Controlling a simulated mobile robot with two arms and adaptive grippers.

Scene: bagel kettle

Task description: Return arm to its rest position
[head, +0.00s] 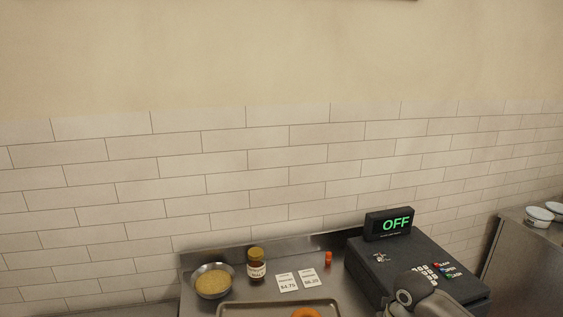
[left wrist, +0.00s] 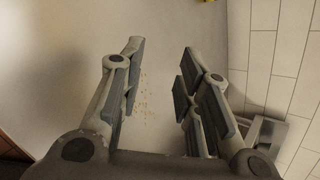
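My left gripper (left wrist: 161,48) is open and empty in the left wrist view, with its two fingers well apart. A pale surface lies beyond the fingers, with small brownish specks between them. The left gripper does not show in the head view. A grey rounded part of my own arm shows at the bottom right of the head view, in front of the cash register (head: 405,262). My right gripper itself is not visible in either view.
The steel counter (head: 225,255) holds a bowl (head: 213,281), a jar (head: 256,266), price cards (head: 298,280), a small orange item (head: 328,259) and a tray (head: 240,309) with an orange ring. White tubs (head: 540,214) stand far right. A tiled wall (head: 250,180) rises behind.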

